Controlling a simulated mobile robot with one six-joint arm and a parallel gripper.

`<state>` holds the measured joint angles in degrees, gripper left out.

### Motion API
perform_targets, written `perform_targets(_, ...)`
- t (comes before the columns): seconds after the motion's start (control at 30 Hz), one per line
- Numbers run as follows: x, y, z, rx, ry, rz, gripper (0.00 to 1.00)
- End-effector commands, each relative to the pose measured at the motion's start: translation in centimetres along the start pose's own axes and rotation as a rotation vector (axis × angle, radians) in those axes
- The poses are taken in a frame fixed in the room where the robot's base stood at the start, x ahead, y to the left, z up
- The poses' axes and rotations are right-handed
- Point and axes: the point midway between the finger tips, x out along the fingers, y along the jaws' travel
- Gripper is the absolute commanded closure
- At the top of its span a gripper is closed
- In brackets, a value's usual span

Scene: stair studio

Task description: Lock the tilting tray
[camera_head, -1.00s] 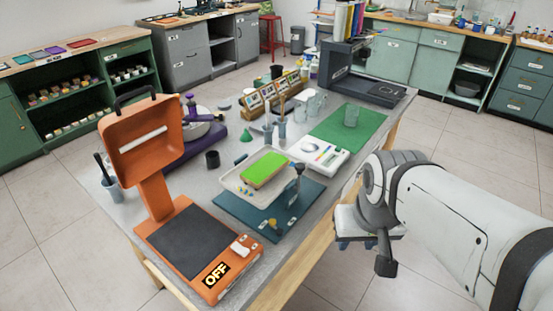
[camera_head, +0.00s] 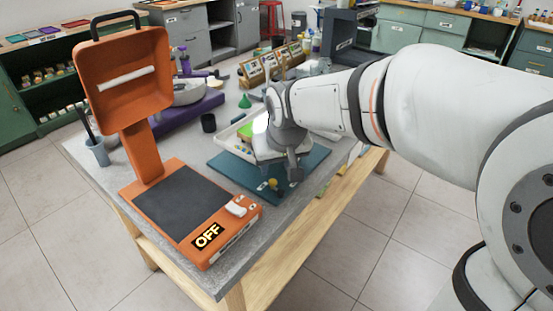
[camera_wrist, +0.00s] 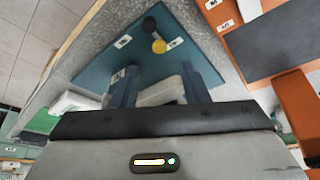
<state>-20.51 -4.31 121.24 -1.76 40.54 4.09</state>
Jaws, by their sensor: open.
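The tilting tray (camera_head: 230,133) is white, with a green block (camera_head: 246,130) in it, and sits over a teal base plate (camera_head: 226,166). My wrist and gripper hide its right part. A small yellow knob (camera_head: 272,184) is on the base near its front edge; the wrist view shows it as a yellow ball (camera_wrist: 159,46) beside a dark round part. My gripper (camera_wrist: 162,80) is open above the base, its two blue fingers apart. A pale piece (camera_wrist: 160,92) shows between or beyond the fingers; I cannot tell if they touch it. The knob lies ahead of the fingertips.
An orange press-like device (camera_head: 168,190) with a raised lid and an OFF sign stands left of the base. The bench's front edge is close to the base.

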Motion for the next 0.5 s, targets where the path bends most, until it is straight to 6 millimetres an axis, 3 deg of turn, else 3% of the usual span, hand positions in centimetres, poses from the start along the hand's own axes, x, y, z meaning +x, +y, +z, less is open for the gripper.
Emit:
perform_targets(0.3, 5.0, 0.1, 0.1, 0.001, -0.005, 0.001, 0.59)
perform_targets(0.5, 6.9, 0.1, 0.0, 0.002, -0.001, 0.001, 0.59)
